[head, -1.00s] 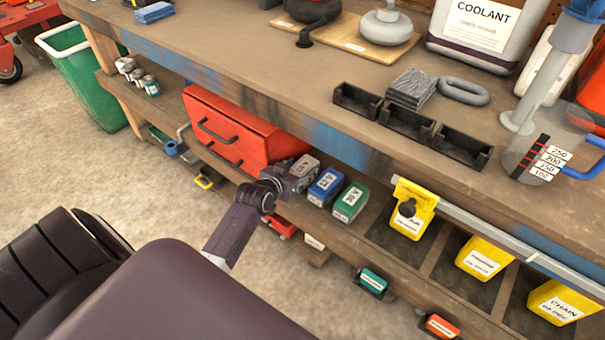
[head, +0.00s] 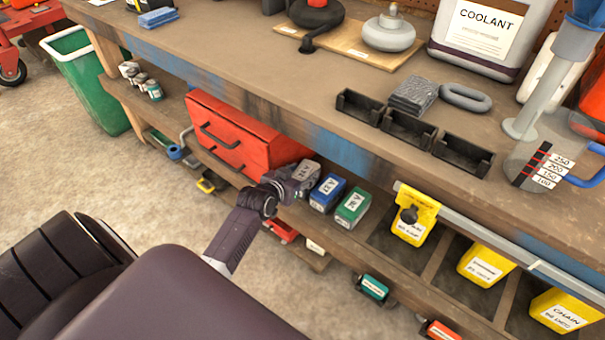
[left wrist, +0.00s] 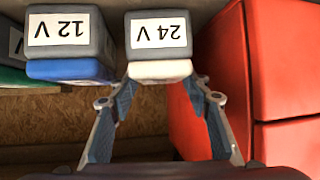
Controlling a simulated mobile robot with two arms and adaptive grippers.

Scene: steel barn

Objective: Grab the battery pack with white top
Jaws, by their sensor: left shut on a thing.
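The battery pack with white top (head: 308,171) stands on the lower shelf beside a red toolbox. In the left wrist view this pack (left wrist: 160,69) has a grey body, a white end and a label reading 24 V. My left gripper (head: 291,184) reaches it from the front. The wrist view shows the two fingers of this gripper (left wrist: 161,92) on either side of the white end, shut on the pack. The fingers partly hide the pack in the head view. My right gripper is not in view.
A blue-topped 12 V pack (head: 327,192) and a green-topped pack (head: 352,206) stand close to the right of it. The red toolbox (head: 245,135) is close on its left. The workbench top (head: 265,75) overhangs the shelf. Yellow bins (head: 414,222) hang further right.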

